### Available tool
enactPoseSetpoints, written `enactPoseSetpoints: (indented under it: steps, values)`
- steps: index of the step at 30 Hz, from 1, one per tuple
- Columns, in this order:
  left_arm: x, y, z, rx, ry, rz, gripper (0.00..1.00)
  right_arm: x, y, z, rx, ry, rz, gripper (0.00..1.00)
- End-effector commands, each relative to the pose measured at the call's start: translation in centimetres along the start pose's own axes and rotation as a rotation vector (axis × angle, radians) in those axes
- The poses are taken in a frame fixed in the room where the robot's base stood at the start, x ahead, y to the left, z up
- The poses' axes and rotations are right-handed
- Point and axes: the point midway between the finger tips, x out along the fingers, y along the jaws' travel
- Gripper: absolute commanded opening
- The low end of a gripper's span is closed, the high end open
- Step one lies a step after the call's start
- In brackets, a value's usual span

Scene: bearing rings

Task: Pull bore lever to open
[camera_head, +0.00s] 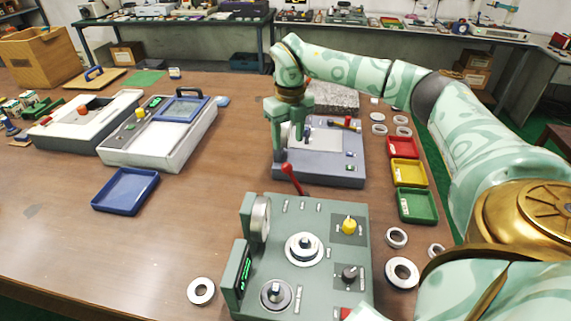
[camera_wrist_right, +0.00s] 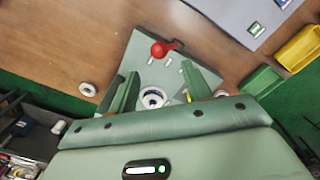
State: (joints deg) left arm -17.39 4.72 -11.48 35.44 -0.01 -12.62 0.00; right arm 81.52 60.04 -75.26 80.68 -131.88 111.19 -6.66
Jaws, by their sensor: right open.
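The green bore-gauge machine (camera_head: 325,215) stands at the front of the table. Its lever, with a red knob (camera_head: 287,168) and red shaft, rises from the machine's back left edge; the red lever (camera_wrist_right: 158,49) also shows in the right wrist view. My right gripper (camera_head: 288,150) points down just behind and above the lever in the head view. In the right wrist view its two fingers (camera_wrist_right: 163,78) are spread, with nothing between them, and the lever lies beyond the fingertips. The gap between gripper and lever is hard to judge. My left gripper is not in view.
A grey-blue machine (camera_head: 345,165) stands behind the gripper. Red (camera_head: 402,147), yellow (camera_head: 408,172) and green (camera_head: 416,205) trays line its right. Metal rings (camera_head: 201,291) lie beside the green machine. A blue tray (camera_head: 125,190) sits left, with bare table between.

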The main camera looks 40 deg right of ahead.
Motion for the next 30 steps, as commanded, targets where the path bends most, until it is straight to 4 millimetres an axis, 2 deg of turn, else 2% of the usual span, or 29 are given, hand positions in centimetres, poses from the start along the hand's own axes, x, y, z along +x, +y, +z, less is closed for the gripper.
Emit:
enactPoseSetpoints:
  steps: [1,3,9,15,23,24,29,30]
  values:
    - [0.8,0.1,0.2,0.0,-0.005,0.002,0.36,2.0,0.0,-0.1,-0.001,0.007,-0.001,0.49]
    - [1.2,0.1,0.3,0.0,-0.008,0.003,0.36,3.6,0.0,0.0,0.0,0.006,0.0,0.49]
    - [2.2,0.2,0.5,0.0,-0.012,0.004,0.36,7.2,0.0,0.0,-0.001,0.003,0.001,0.49]
    - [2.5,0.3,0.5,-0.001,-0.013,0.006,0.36,8.6,0.1,0.0,-0.002,-0.001,0.001,0.49]
    - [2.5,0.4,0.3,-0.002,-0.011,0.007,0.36,8.7,0.1,0.0,-0.001,-0.001,0.002,0.49]
    - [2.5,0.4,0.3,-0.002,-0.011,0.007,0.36,8.7,0.1,0.0,-0.001,-0.001,0.002,0.44]
    - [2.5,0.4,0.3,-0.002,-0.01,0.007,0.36,8.7,0.1,0.0,-0.001,-0.001,0.002,0.0]
    - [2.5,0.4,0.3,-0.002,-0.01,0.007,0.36,8.7,0.1,0.0,-0.001,-0.001,0.002,0.0]
